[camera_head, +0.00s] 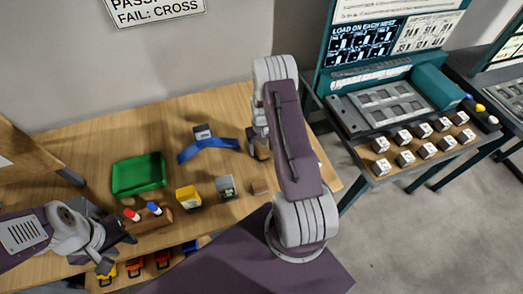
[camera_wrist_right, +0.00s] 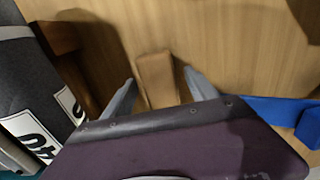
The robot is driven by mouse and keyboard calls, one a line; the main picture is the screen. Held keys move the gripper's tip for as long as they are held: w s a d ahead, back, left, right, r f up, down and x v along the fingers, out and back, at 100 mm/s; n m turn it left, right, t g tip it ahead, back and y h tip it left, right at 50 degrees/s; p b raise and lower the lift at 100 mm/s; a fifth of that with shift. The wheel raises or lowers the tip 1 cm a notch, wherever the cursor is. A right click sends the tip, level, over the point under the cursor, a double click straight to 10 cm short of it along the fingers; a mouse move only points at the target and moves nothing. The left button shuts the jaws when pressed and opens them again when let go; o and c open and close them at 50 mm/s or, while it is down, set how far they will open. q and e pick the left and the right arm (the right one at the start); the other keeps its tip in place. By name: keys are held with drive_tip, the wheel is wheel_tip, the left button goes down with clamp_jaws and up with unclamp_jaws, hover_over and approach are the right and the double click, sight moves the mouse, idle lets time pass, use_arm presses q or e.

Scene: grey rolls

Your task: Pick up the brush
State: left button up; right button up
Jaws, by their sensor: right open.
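A tan wooden piece (camera_wrist_right: 157,78), which looks like the brush's handle, lies on the table in the right wrist view. My right gripper (camera_wrist_right: 158,78) is open, with one finger on each side of the piece; I cannot tell whether they touch it. The piece's lower end is hidden behind the gripper body, and no bristles show. In the head view my right gripper (camera_head: 260,154) is low over the table, right of the blue V-shaped piece, and the brush is not visible there. My left gripper (camera_head: 118,246) is at the table's left front; its jaws are unclear.
The right-hand bench (camera_head: 380,178) holds several small white-topped blocks. The table's back is clear.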

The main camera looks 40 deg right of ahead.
sight(262, 147)
drive_tip(key=shift+f, duration=0.25)
clamp_jaws()
drive_tip(key=shift+r, duration=0.15)
drive_tip(key=shift+r, duration=0.55)
wheel_tip(262, 147, up, 3)
drive_tip(key=shift+d+r+b, duration=0.1)
drive_tip(key=shift+r+b, duration=0.1)
drive_tip(key=shift+b, duration=0.3)
drive_tip(key=s+d+r+b, duration=0.1)
drive_tip(key=s+d+r, duration=0.3)
drive_tip(key=s, duration=0.7)
wheel_tip(262, 147, up, 3)
drive_tip(key=shift+f, duration=0.1)
